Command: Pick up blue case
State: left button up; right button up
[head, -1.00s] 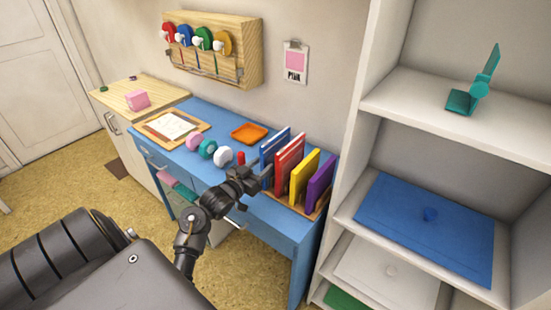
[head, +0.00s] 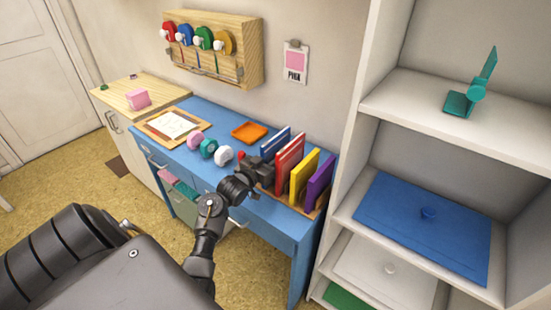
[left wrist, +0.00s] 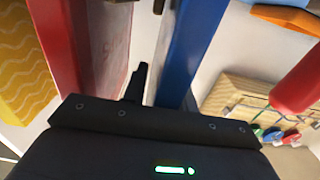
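The blue case (head: 276,142) stands upright at the left end of a row of coloured cases on the blue desk. My left gripper (head: 264,170) is at its near edge and partly hides its lower part. In the left wrist view the blue case (left wrist: 190,45) reaches down between the fingers of the gripper (left wrist: 165,88). One finger is in the gap between the blue and red cases, with a slim space to the blue case. The other is on the blue case's far side. The gripper looks open around the case. My right gripper is not in view.
The red (head: 290,162), yellow (head: 304,175) and purple (head: 320,180) cases stand right of the blue one. A red cylinder (left wrist: 300,82) is close on the other side. The orange tray (head: 249,132) lies behind. White shelves (head: 375,100) rise at right.

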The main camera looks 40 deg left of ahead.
pick_arm(q)
grip_shut()
jog(key=shift+r, duration=0.15)
notch_tip(320, 180, up, 18)
dwell(0.6)
